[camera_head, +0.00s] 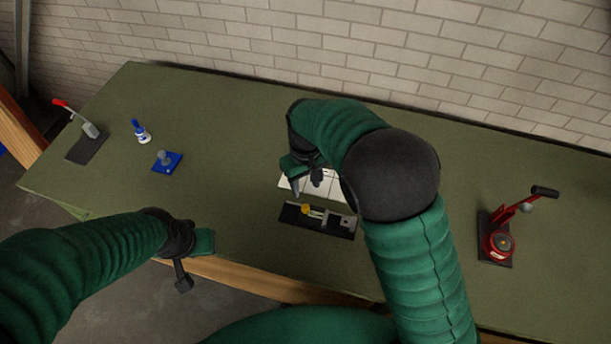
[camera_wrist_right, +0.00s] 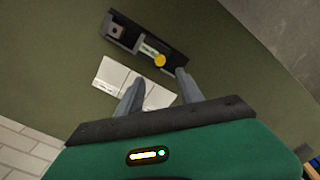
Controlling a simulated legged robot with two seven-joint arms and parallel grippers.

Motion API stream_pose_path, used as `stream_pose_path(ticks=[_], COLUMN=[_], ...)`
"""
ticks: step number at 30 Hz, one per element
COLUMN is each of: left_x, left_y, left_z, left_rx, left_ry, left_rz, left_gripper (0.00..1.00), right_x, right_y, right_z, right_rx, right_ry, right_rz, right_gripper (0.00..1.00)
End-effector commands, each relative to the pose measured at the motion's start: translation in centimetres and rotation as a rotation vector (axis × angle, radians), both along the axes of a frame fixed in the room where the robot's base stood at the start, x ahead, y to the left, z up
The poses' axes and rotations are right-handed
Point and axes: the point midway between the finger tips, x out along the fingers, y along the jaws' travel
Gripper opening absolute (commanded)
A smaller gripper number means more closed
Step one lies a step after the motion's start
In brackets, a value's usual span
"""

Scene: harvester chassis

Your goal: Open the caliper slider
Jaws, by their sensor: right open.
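The caliper slider has a black base (camera_head: 330,228) with a silver sliding part and a yellow knob (camera_head: 305,209). It lies on the green table near the front edge. It also shows in the right wrist view, with its black base (camera_wrist_right: 120,33) and yellow knob (camera_wrist_right: 160,60). My right gripper (camera_head: 306,184) is open and empty, behind the slider over a white tiled plate (camera_head: 325,190). In the right wrist view its fingertips (camera_wrist_right: 158,80) stand apart, just short of the knob. My left gripper (camera_head: 192,264) hangs by the front edge, away from the slider; its jaw opening is unclear.
A red device with a black-handled lever (camera_head: 499,240) stands at the right. A blue block (camera_head: 167,162), a blue-and-white item (camera_head: 140,132) and a red-handled clamp (camera_head: 88,130) stand at the left. The table between these and the slider is clear. A brick wall (camera_head: 330,50) runs behind.

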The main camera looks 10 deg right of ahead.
Motion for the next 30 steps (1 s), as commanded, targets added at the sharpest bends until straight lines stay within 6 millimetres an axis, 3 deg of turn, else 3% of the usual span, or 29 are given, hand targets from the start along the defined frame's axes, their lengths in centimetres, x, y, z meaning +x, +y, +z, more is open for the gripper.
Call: stream_pose_path(ticks=[4,9,23,26,30], left_x=[0.0,0.0,0.0,0.0,0.0], left_y=[0.0,0.0,0.0,0.0,0.0], left_z=[-0.7,-0.9,-0.9,-1.6,-3.8], left_rx=[0.0,0.0,0.0,0.0,0.0], left_ry=[0.0,0.0,0.0,0.0,0.0], left_rz=[0.0,0.0,0.0,0.0,0.0], left_gripper=[0.36,0.36,0.36,0.36,0.36], right_x=[0.1,0.1,0.0,-0.7,-4.5], right_y=[0.0,0.0,-0.1,-1.7,-7.0], right_z=[3.3,5.1,5.2,4.2,1.0], right_rx=[0.001,0.0,0.0,0.007,0.033], right_ry=[-0.003,0.001,0.001,-0.01,-0.072], right_rz=[0.0,-0.001,-0.002,-0.04,-0.176], right_gripper=[0.44,0.44,0.44,0.44,0.44])
